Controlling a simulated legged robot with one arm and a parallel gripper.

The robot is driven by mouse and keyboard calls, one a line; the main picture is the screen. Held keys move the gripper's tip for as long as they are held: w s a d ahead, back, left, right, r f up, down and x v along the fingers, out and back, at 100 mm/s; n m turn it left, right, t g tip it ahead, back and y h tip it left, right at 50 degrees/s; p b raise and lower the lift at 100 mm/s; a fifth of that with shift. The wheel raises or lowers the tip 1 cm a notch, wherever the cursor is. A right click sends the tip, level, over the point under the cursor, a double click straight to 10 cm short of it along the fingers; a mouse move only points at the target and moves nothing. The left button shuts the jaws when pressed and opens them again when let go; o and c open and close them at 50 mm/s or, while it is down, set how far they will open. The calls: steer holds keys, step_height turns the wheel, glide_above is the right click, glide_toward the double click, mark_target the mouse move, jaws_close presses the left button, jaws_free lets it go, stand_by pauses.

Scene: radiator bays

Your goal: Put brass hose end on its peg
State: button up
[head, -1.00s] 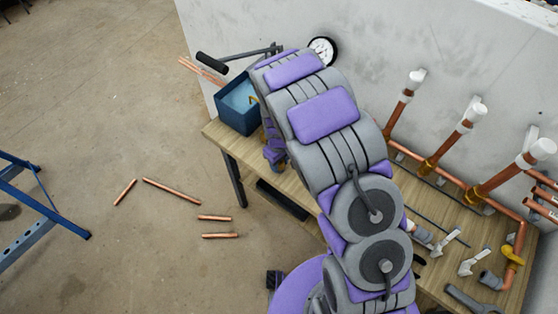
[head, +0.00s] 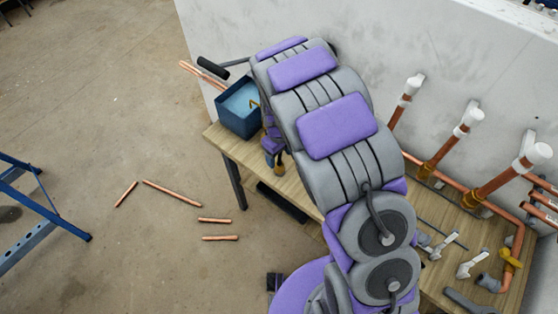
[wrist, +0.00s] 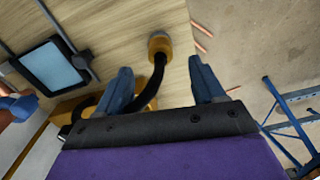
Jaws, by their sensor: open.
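The brass hose end (wrist: 160,43) is a short brass ring with a dark opening, on a black hose (wrist: 148,97) that passes between my fingers in the wrist view. It sits over the wooden bench near its edge, ahead of my fingertips. My gripper (wrist: 160,76) is open, with one finger on each side of the hose; I cannot tell whether it touches. In the head view a brass piece (head: 279,170) shows just below my gripper (head: 272,150), at the bench's front edge. I cannot make out a peg.
A blue bin (head: 240,107) stands at the bench's left end with copper pipes (head: 204,73) behind it. Copper risers (head: 455,140) with white caps line the wall at right. Loose pipes (head: 172,192) lie on the floor. A blue metal frame (head: 40,200) stands at left.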

step_height(320, 180, up, 10)
steer(key=p, duration=0.1)
steer(key=shift+r, duration=0.25)
